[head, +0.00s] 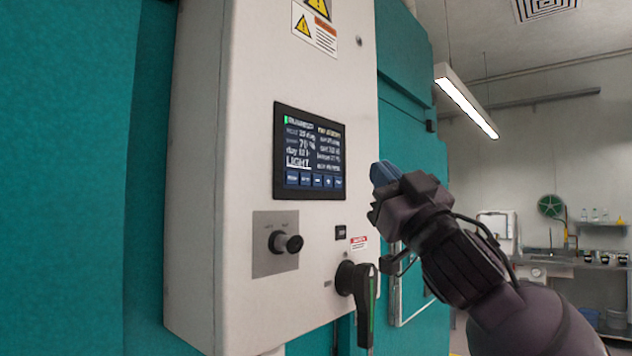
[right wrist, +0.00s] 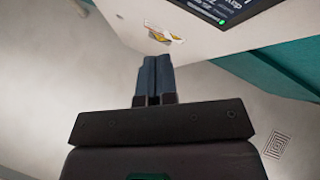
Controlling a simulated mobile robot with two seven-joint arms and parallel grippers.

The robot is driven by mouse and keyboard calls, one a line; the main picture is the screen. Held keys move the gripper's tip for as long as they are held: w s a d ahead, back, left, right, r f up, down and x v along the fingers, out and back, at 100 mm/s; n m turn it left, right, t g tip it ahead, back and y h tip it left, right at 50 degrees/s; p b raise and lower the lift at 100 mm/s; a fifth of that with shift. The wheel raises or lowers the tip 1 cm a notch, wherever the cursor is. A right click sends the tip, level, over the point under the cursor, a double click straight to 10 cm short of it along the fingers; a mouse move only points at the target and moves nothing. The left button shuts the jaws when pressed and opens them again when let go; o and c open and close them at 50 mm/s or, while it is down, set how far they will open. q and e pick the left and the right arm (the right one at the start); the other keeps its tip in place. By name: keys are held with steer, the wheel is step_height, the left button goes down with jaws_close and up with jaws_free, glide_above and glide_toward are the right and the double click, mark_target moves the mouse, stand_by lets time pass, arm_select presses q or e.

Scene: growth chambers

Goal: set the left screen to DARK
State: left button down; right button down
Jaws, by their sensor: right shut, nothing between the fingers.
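The screen (head: 309,152) is set in the front of a white control cabinet (head: 270,60) in the head view. It reads LIGHT in large letters, with smaller text above and a row of blue buttons (head: 315,180) along its bottom. Its corner also shows at the top of the right wrist view (right wrist: 222,8). My right gripper (head: 384,172) is to the right of the screen, apart from it, with its blue fingers shut and empty. The fingers also show closed together in the right wrist view (right wrist: 155,75). My left gripper is not in view.
Below the screen are a dark knob (head: 287,242) on a grey plate and a black handle with a green stripe (head: 366,300). Warning labels (head: 315,22) are above. Teal chamber walls (head: 70,180) flank the cabinet. A bench (head: 560,262) stands far right.

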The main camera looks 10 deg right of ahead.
steer(key=shift+w+a, duration=0.9)
steer(key=shift+w, duration=0.25)
steer(key=shift+w+a, duration=0.85)
steer(key=shift+w, duration=0.25)
steer(key=shift+w+a, duration=0.9)
steer(key=shift+w, duration=0.25)
steer(key=shift+w+a, duration=0.1)
steer(key=shift+w+a, duration=0.2)
steer(key=shift+w, duration=0.05)
steer(key=shift+w+a, duration=0.15)
steer(key=shift+w, duration=0.1)
stand_by(0.7)
steer(key=shift+s+d, duration=0.45)
steer(key=shift+s, duration=0.15)
steer(key=shift+s+d, duration=0.8)
steer(key=shift+s, duration=0.2)
steer(key=shift+s+d, duration=0.75)
steer(key=shift+s, duration=0.2)
